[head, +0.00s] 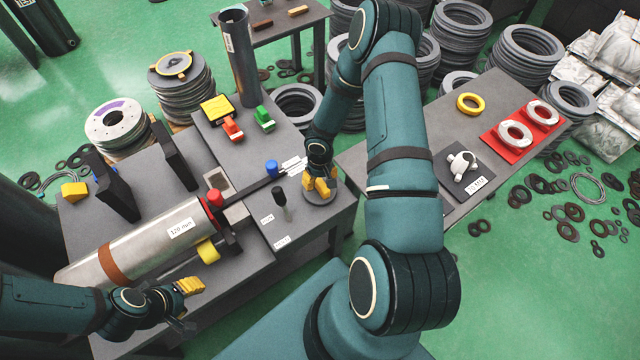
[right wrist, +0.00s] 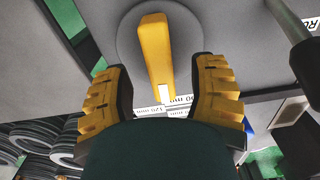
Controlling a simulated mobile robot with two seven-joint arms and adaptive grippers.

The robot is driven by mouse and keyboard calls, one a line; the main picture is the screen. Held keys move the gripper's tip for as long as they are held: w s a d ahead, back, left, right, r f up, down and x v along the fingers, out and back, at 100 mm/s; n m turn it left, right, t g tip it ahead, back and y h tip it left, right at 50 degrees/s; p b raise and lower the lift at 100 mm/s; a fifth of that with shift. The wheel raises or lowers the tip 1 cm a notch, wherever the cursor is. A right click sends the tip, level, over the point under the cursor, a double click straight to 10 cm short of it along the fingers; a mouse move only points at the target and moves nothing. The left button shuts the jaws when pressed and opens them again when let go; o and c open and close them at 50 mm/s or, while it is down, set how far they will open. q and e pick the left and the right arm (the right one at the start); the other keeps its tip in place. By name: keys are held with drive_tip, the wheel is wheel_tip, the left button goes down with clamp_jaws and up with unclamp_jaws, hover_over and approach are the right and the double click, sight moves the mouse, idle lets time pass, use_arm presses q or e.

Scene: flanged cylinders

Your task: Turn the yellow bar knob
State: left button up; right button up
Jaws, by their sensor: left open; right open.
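The yellow bar knob (right wrist: 155,48) sits on a round grey disc (right wrist: 192,22) in the right wrist view. It has a white mark at its near end and points at labels (right wrist: 178,108) that partly read 120 mm and 90 mm. My right gripper (right wrist: 160,75) is open, its yellow-padded fingers on either side of the bar with visible gaps. In the head view, my right gripper (head: 320,184) is over the grey disc at the table's right end and largely hides the knob. My left gripper (head: 188,298) is open and empty, near the front of the metal cylinder (head: 150,240) labelled 120 mm.
A black-handled lever (head: 281,200) and a blue knob (head: 271,167) stand left of my right gripper. A red knob (head: 215,197) is by the cylinder's end. The right table (head: 440,130) holds a yellow ring (head: 470,104), red plates with rings, and a white part (head: 461,165).

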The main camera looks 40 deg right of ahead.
drive_tip(key=shift+f, duration=1.05)
clamp_jaws()
drive_tip(key=shift+n+b, duration=0.3)
